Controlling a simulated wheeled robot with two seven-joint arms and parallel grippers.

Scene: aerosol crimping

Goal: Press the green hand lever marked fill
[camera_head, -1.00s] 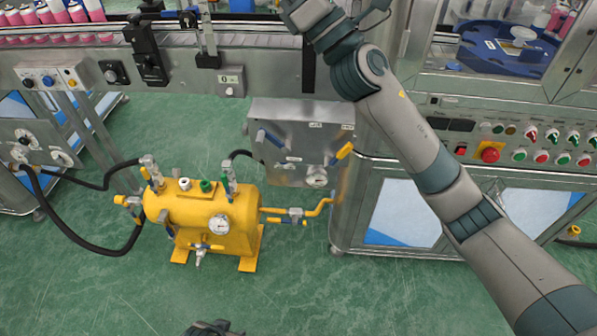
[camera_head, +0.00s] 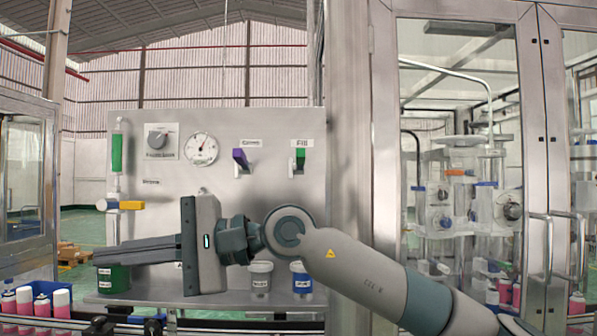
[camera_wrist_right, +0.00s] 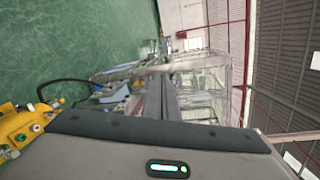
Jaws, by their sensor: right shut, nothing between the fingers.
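The green hand lever (camera_head: 300,158) sits under a label reading Fill, at the upper right of a grey metal panel (camera_head: 225,130) in the head view. My right gripper (camera_head: 98,257) is below and left of it, its shut, empty fingers pointing left across the lower panel. It is well apart from the lever. In the right wrist view the shut fingers (camera_wrist_right: 166,97) point away from the camera, and the lever cannot be made out. My left gripper is not in view.
A purple lever (camera_head: 241,160) is left of the green one. A glazed machine (camera_head: 460,150) stands to the right.

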